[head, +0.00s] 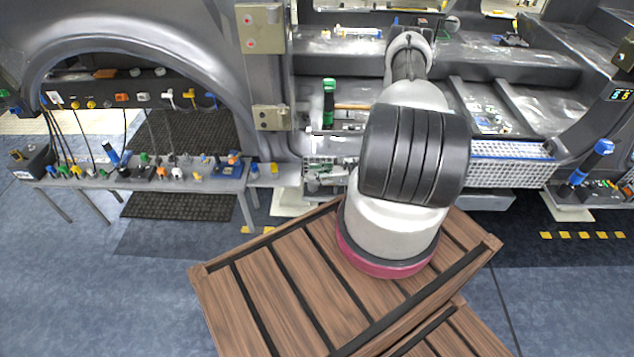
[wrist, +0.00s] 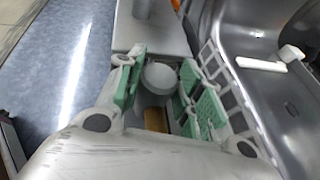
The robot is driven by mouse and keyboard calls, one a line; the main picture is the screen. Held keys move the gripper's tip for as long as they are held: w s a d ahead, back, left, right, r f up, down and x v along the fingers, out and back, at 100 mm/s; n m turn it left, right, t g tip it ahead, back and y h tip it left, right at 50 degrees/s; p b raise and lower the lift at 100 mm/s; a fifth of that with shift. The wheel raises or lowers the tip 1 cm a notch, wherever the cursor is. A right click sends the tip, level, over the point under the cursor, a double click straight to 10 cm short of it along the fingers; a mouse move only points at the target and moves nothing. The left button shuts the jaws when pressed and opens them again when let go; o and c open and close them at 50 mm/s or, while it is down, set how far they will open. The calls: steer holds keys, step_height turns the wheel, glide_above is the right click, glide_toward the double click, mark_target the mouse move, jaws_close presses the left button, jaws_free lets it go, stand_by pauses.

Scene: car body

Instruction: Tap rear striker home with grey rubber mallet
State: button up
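In the wrist view my gripper (wrist: 162,88) has its two green-padded fingers spread apart. A rounded pale grey piece (wrist: 160,75) lies between or just beyond them, with a tan-yellow piece (wrist: 155,118) below it. This may be the grey mallet, but I cannot tell for sure. I see a gap beside the left pad; contact on the right is unclear. In the head view my arm reaches up and away over the car body sill, and the gripper cannot be made out. I cannot identify the rear striker in either view.
A grey bench (head: 140,183) with several coloured connectors stands at the left, under the wheel arch. A green-handled tool (head: 329,100) stands upright by the sill. A slatted wooden crate (head: 290,285) is in front. In the wrist view a white perforated tray (wrist: 225,80) borders the right finger.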

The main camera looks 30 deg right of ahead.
jaws_close()
steer(key=shift+r, duration=0.1)
step_height(320, 180, up, 10)
stand_by(0.4)
